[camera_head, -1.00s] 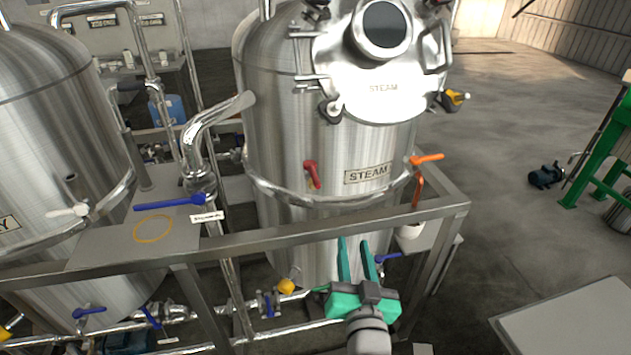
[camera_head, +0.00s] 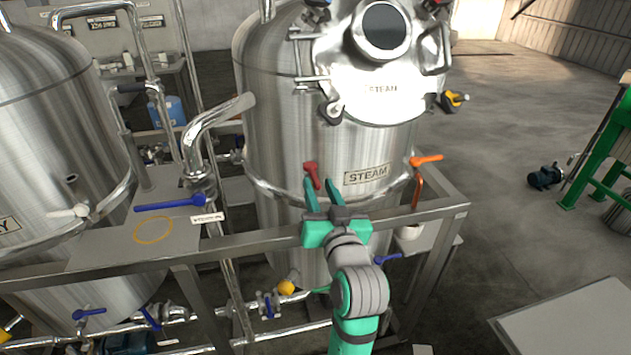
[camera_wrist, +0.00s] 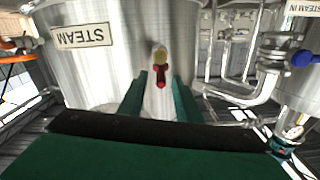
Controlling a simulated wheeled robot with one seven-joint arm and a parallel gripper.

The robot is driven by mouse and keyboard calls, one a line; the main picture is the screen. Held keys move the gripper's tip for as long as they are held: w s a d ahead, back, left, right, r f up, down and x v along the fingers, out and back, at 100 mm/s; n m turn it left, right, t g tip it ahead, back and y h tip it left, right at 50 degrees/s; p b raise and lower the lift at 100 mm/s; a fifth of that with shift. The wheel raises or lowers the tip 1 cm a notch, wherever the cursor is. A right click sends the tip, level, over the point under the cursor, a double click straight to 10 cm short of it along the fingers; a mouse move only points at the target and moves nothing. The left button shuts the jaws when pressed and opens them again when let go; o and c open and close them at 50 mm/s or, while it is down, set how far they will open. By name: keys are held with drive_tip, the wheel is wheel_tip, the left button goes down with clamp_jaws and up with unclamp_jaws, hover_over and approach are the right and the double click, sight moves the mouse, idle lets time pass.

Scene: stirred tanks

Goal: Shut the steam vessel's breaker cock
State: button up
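The steel steam vessel (camera_head: 290,130) stands in the middle, with a STEAM plate (camera_head: 367,174) on its wall. A small cock with a red lever (camera_head: 311,170) sits on the wall left of the plate; it also shows in the wrist view (camera_wrist: 160,76), with a yellowish part behind it. No label tells me which cock is the breaker cock. My gripper (camera_head: 319,184) is open and empty, its green fingers just in front of the red lever. In the wrist view the lever appears between my fingertips (camera_wrist: 158,92); contact cannot be told. My fingers partly hide the lever's lower end in the head view.
A steel frame rail (camera_head: 260,238) crosses in front of the vessel, below my gripper. An orange lever (camera_head: 426,159) is to the right, a yellow-handled fitting (camera_head: 455,98) higher up. A blue lever (camera_head: 170,203) and pipework are to the left. Floor at right is mostly open.

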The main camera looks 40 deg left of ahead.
sight(314, 178)
drive_tip(key=shift+x, duration=1.7)
drive_tip(key=shift+d, duration=0.1)
drive_tip(key=shift+d, duration=0.1)
drive_tip(key=shift+s+a, duration=0.2)
drive_tip(key=shift+a, duration=0.1)
clamp_jaws()
drive_tip(key=shift+w, duration=0.15)
